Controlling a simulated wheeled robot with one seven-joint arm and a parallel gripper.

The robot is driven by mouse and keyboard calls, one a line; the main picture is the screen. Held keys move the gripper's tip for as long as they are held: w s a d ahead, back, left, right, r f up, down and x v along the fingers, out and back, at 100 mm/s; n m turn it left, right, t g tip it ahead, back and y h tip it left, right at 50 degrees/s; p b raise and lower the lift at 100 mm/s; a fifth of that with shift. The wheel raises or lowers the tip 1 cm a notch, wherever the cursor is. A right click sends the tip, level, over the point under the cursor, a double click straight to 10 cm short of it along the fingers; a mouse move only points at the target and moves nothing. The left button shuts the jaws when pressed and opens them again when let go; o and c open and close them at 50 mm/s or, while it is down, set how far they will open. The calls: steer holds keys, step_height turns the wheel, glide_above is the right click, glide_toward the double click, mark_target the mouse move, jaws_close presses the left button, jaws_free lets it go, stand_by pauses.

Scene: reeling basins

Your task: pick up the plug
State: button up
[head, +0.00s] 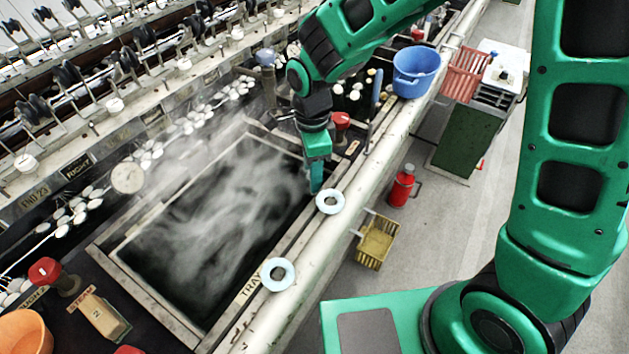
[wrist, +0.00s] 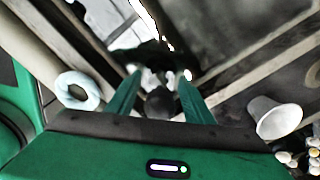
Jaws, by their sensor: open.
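My gripper (head: 316,182) points down at the right edge of the steaming basin (head: 125,232) in the head view. In the wrist view my gripper (wrist: 160,82) is open, its two green fingers spread apart. A dark rounded thing (wrist: 160,102), which may be the plug, shows between the fingers near their bases, with small pale shapes just beyond it. I cannot tell whether the fingers touch it. No plug can be made out in the head view, where steam and my gripper hide part of the basin.
Two pale blue rings (head: 330,201) (head: 278,274) lie on the basin's right ledge. A red knob (head: 341,120) stands behind my gripper. A white cup (wrist: 275,118) is at right in the wrist view. A blue tub (head: 416,72) sits farther along the ledge.

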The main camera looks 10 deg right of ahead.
steer(key=shift+f, duration=0.35)
steer(key=shift+c, duration=0.6)
steer(key=c, duration=0.8)
steer(key=shift+r, duration=0.1)
steer(key=shift+c, duration=0.2)
